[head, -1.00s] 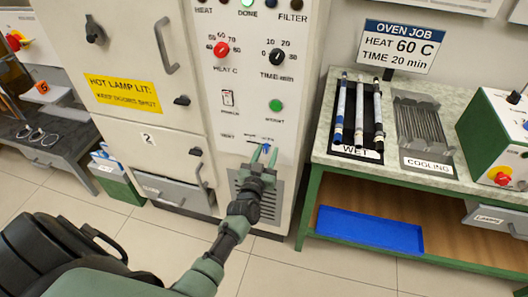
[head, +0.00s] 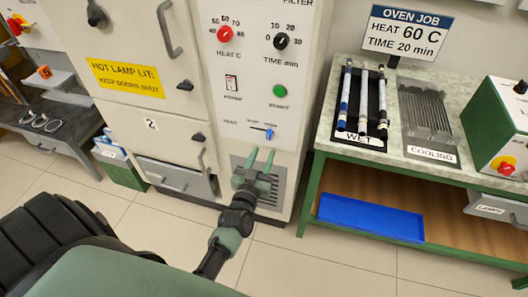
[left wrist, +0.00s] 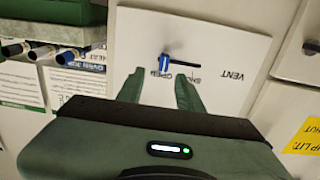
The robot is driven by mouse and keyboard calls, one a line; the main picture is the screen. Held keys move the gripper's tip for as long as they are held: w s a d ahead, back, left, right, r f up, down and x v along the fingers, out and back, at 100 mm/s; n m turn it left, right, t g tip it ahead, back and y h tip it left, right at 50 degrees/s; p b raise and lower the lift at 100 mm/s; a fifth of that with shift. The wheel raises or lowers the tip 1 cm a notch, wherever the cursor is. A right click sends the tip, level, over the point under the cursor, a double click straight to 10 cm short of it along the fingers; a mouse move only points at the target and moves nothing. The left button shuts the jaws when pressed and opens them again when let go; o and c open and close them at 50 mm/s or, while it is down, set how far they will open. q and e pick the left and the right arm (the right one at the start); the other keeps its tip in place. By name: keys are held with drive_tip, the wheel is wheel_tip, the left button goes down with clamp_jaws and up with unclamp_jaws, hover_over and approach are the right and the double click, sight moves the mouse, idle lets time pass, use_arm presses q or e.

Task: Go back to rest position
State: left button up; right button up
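My left gripper (head: 259,158) is open and empty in front of the oven's lower panel, just below the vent slider in the head view. The vent slider's blue knob (head: 268,132) sits toward the right end of its slot. In the left wrist view the two green fingers (left wrist: 158,88) stand apart with nothing between them. The blue knob (left wrist: 164,62) shows beyond them, by the OPEN label and apart from the fingers. My right gripper is not in view.
The oven (head: 165,120) stands close ahead, with dials and a green button. At right, a bench (head: 325,120) carries a WET tray of rods, a COOLING rack (head: 428,112) and a green-white machine (head: 500,125). A blue tray (head: 370,218) lies on the lower shelf. The floor between is clear.

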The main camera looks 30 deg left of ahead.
use_arm(q)
drive_tip(key=shift+f, duration=0.1)
idle(0.3)
drive_tip(key=s+d+f+m+g+h, duration=0.1)
drive_tip(key=s+d+f+g, duration=0.2)
drive_tip(key=s+f, duration=0.5)
drive_tip(key=s+d+f+m+g+h, duration=0.1)
drive_tip(key=s+d+f+g+h, duration=0.15)
drive_tip(key=f, duration=0.95)
drive_tip(key=s+d+f+m+g+h, duration=0.1)
drive_tip(key=s+d+f+g, duration=0.2)
drive_tip(key=s+f, duration=0.5)
drive_tip(key=s+f+g, duration=0.2)
drive_tip(key=s+f, duration=0.3)
drive_tip(key=s, duration=0.4)
drive_tip(key=s+a+f+m+g, duration=0.1)
drive_tip(key=s+f+g, duration=0.2)
drive_tip(key=s, duration=0.6)
drive_tip(key=s+a+f+m+g, duration=0.1)
drive_tip(key=s+f+g, duration=0.2)
drive_tip(key=s+f, duration=0.5)
drive_tip(key=shift+s+a, duration=0.2)
drive_tip(key=shift+s, duration=0.85)
